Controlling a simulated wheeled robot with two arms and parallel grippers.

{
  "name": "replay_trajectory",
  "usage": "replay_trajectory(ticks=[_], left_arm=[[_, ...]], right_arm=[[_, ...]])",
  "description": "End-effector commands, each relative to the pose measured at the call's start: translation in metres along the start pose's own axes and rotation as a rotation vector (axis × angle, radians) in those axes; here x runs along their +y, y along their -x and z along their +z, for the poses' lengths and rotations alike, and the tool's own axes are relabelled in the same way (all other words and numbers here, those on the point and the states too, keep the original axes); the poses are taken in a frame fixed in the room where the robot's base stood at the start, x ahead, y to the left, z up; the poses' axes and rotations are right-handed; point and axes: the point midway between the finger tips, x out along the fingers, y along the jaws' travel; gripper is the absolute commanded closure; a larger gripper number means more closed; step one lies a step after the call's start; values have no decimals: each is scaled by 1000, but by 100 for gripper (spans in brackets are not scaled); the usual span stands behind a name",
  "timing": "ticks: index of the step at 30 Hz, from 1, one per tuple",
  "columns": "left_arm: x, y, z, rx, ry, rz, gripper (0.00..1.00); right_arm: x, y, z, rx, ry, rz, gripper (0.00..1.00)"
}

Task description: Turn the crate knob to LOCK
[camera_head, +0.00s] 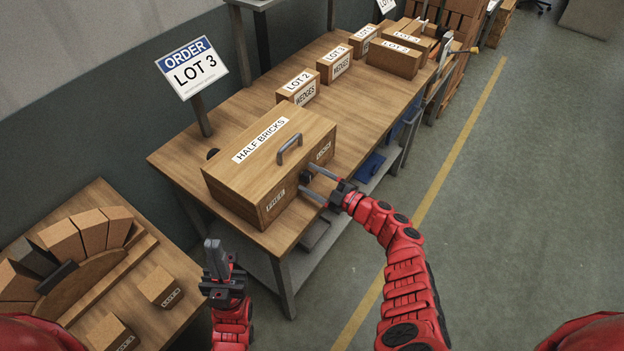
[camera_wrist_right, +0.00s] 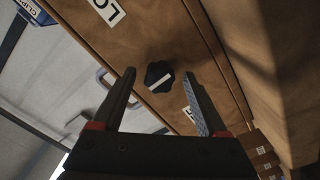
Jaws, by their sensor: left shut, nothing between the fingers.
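The wooden crate (camera_head: 236,185) marked HALF BRICKS stands closed on the long bench, with a grey handle on its lid. Its dark knob (camera_head: 306,177) is on the front face; in the right wrist view the knob (camera_wrist_right: 153,70) has a white bar slanting from lower left to upper right. A label starting "LO" (camera_wrist_right: 108,9) is cut off at the top; another label (camera_wrist_right: 189,115) is partly behind a finger. My right gripper (camera_head: 305,180) is open, a finger either side of the knob, with no contact visible. My left gripper (camera_head: 213,246) is shut and empty, left of the crate's near corner.
The bench (camera_head: 345,115) carries several labelled boxes (camera_head: 335,64) behind the crate. An ORDER LOT 3 sign (camera_head: 192,68) stands behind it. A lower table (camera_head: 160,262) with a brick arch is at left. The floor at right is clear.

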Motion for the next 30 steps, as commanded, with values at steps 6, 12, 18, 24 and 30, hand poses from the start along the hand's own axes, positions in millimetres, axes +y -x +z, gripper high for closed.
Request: replay_trajectory(ticks=[6, 12, 18, 24, 30], left_arm=[[0, 0, 0, 0, 0, 0, 100], [0, 2, 0, 0, 0, 0, 100], [0, 10, 2, 0, 0, 0, 100], [1, 24, 4, 0, 0, 0, 100], [2, 34, 6, 0, 0, 0, 100]], right_arm=[[0, 1, 0, 1, 1, 0, 24], [0, 19, 2, -2, 4, 0, 24], [-3, 57, 2, 1, 4, -3, 24], [-5, 109, 4, -5, 1, -2, 24], [-4, 151, 3, -3, -1, -3, 24]])
